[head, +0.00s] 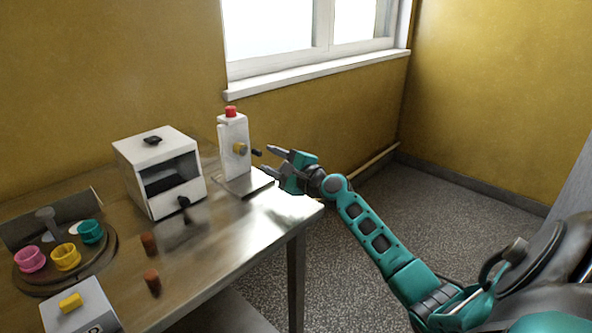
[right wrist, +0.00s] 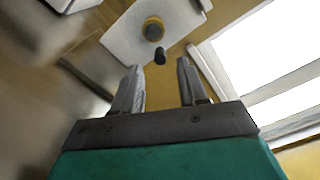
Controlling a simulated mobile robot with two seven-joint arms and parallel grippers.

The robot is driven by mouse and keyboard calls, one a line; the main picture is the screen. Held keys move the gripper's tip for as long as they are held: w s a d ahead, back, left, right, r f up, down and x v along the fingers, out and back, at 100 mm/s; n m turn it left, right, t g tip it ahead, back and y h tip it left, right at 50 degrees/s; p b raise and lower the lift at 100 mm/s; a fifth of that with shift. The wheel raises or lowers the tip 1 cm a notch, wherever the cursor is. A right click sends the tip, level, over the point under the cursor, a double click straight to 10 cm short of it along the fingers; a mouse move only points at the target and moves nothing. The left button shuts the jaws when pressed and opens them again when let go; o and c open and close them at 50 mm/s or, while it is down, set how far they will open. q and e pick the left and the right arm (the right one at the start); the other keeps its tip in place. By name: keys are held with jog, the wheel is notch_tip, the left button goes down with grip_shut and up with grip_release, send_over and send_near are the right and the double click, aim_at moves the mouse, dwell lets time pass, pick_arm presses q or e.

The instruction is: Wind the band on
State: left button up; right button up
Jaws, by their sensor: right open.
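A white upright stand (head: 233,145) with a red button on top is at the table's far right end. A yellow hub (head: 239,148) on its side carries a black crank knob (head: 257,152). My right gripper (head: 267,160) is open and empty, its fingers pointing at the knob. In the right wrist view the knob (right wrist: 160,56) shows just past the fingertips (right wrist: 159,66), between their lines; I cannot tell if they touch. A white box machine (head: 152,207) with a dark opening and a black knob stands left of the stand. My left gripper is out of view.
A round brown tray (head: 40,286) holds pink, yellow and teal cups. A white box with a yellow knob (head: 70,302) is at the near left. A window is behind.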

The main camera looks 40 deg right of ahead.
jog(key=s, duration=0.9)
jog(key=shift+s+d, duration=0.2)
jog(key=shift+d, duration=0.2)
jog(key=shift+f, duration=0.1)
